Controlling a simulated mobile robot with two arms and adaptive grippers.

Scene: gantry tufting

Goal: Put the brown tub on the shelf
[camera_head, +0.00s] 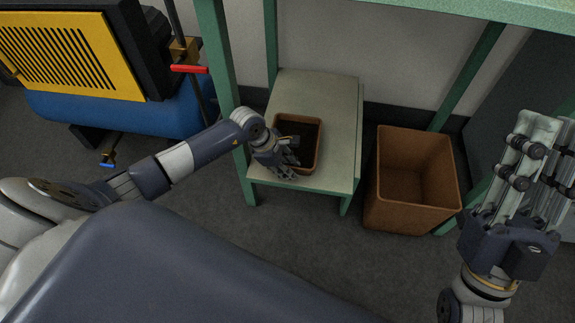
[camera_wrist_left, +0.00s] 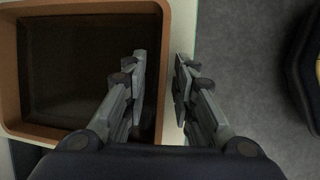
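The brown tub (camera_head: 310,159) is a small open-topped square container with a dark inside. It stands upright on the low pale shelf (camera_head: 318,95) with green legs.
A larger, empty brown bin (camera_head: 400,215) stands on the floor right of the shelf. A green bench frame (camera_head: 222,75) rises around the shelf, its top overhead. A blue and yellow machine (camera_head: 75,55) stands at the left. The floor in front of the shelf shows clear.

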